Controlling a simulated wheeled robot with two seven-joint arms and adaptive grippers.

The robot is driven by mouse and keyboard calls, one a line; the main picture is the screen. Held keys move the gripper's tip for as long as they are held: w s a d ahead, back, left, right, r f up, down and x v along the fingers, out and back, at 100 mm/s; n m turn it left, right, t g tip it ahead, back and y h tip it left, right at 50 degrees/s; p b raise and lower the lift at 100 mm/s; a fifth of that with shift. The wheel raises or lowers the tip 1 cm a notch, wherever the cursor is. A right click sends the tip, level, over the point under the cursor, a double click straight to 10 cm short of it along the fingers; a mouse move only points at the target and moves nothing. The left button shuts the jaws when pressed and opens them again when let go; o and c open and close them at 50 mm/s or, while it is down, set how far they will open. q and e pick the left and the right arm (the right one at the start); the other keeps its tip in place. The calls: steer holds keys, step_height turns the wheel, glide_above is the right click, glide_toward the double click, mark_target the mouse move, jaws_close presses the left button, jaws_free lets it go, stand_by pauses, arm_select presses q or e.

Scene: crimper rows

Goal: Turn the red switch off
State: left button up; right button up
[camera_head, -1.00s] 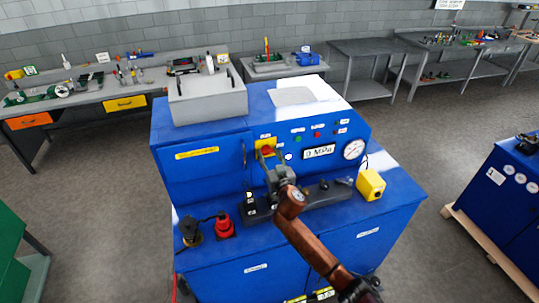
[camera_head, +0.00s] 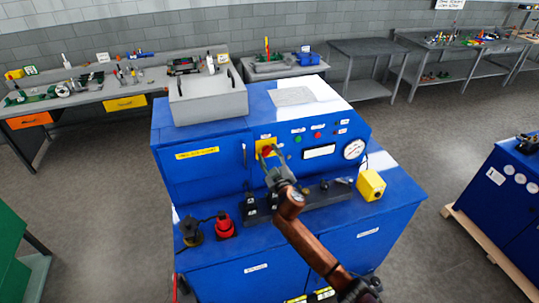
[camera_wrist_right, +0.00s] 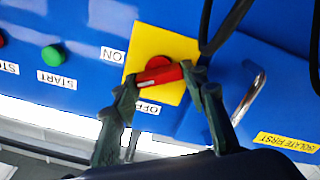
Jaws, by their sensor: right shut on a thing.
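The red switch (camera_wrist_right: 160,76) is a rotary handle on a yellow plate (camera_wrist_right: 170,43) on the front of a blue machine. In the right wrist view the handle lies nearly level, slightly tilted, with an ON label (camera_wrist_right: 112,55) and an OFF label (camera_wrist_right: 149,107) beside it. My right gripper (camera_wrist_right: 162,80) is shut on the handle, one finger at each end. In the head view the red switch (camera_head: 266,150) is partly hidden by my right gripper (camera_head: 272,161). My left gripper is not in view.
Green and red buttons (camera_head: 318,135), a blank white display (camera_head: 319,151) and a gauge (camera_head: 354,149) sit right of the switch. Below are a red plug (camera_head: 224,226), black levers (camera_head: 250,203) and a yellow box (camera_head: 371,185). A metal handle (camera_wrist_right: 250,95) is close to the gripper.

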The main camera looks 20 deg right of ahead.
steer(key=n, duration=0.5)
steer(key=shift+n+p, duration=0.3)
steer(key=n+p, duration=0.1)
steer(key=n, duration=0.4)
steer(key=shift+f+n, duration=0.15)
steer(key=shift+n, duration=0.25)
steer(key=o, duration=1.2)
steer(key=shift+c, duration=0.2)
steer(key=s, duration=1.2)
steer(key=shift+d, duration=0.15)
